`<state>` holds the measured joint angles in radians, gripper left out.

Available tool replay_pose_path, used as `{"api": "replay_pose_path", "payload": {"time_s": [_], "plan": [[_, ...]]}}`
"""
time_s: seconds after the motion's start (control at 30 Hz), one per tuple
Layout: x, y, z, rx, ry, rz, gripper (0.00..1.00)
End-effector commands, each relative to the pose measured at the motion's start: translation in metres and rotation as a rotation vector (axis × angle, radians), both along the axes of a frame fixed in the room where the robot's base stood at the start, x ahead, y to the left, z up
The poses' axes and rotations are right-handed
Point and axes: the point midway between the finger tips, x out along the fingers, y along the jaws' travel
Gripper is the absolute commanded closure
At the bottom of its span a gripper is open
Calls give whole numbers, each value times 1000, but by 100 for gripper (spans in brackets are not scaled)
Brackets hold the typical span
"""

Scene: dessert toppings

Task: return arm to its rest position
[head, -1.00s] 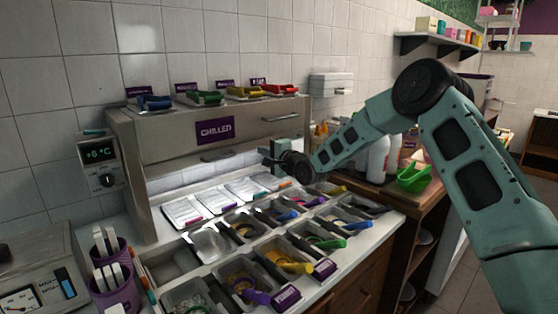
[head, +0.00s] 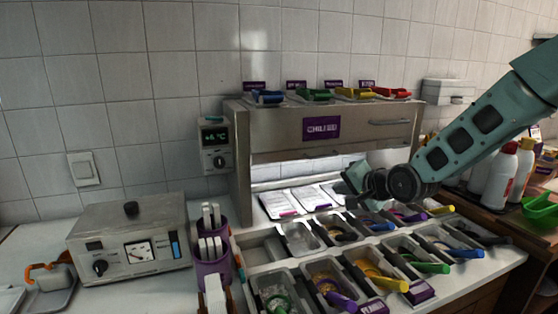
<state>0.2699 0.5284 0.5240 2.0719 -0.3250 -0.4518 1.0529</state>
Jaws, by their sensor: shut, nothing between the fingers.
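My gripper (head: 352,180) is at the end of my green arm, which reaches in from the right in the head view. It hangs in front of the chilled cabinet (head: 262,152), above the back part of the topping trays. The fingers are small and partly turned away in the picture. They are shut with nothing between them. The gripper and wrist hide part of the cabinet's opening and some cards behind them.
Several topping trays (head: 326,272) with coloured scoop handles fill the counter below the arm. Purple cups (head: 212,268) stand left of them, beside a grey machine (head: 128,245). White bottles (head: 500,176) and a green scoop (head: 541,208) are at right, near the arm.

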Motion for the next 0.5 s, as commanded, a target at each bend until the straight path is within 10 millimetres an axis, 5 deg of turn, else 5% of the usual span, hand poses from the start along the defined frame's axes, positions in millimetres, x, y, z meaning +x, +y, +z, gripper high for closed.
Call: {"api": "replay_pose_path", "payload": {"time_s": [0.1,0.2,0.5], "plan": [[-78,46,-11,-281,101,197,100],[-148,64,-20,-494,183,374,100],[-346,52,-31,-926,383,930,100]]}}
